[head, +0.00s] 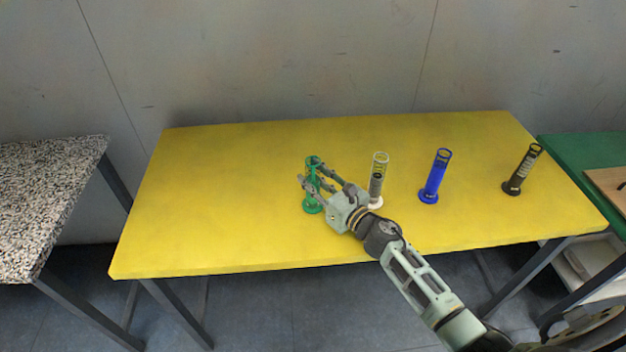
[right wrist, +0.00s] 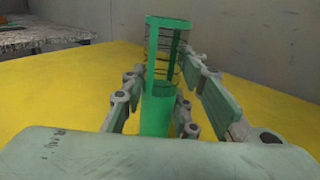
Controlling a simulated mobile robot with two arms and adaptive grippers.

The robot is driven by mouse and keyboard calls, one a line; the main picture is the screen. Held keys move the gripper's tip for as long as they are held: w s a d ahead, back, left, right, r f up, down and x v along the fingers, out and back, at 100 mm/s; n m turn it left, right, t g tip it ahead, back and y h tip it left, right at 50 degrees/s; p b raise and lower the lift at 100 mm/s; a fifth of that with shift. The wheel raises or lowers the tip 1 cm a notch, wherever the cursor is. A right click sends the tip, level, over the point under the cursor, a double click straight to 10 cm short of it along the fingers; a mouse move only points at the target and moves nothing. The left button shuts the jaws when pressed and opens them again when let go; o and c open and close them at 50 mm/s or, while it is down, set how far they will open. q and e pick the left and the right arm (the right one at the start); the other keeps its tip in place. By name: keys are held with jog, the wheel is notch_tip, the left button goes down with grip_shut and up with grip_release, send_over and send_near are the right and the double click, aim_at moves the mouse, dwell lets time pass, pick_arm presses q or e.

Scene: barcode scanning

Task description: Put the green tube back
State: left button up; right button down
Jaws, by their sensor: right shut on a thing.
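The green tube (head: 312,166) stands upright on the yellow table (head: 215,220), with its round base on or very near the tabletop. My right gripper (head: 316,184) reaches in from the lower right and is shut on the green tube, with a finger on each side. In the right wrist view the green tube (right wrist: 157,85) stands between the fingers, its lower part hidden by the gripper body. My left gripper is in neither view.
Right of the green tube stand a white tube (head: 378,175), close behind my right gripper, a blue tube (head: 436,176) and a black tube (head: 522,170). The table's left half is clear. A speckled table (head: 45,190) is at left, a green one (head: 580,150) at right.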

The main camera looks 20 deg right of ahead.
jog(key=shift+f, duration=0.1)
jog(key=c, duration=1.4)
grip_release()
jog(key=shift+o, duration=0.2)
jog(key=shift+r, duration=0.25)
jog(key=b+v, duration=0.2)
jog(key=v, duration=1)
jog(key=shift+d+f, duration=0.1)
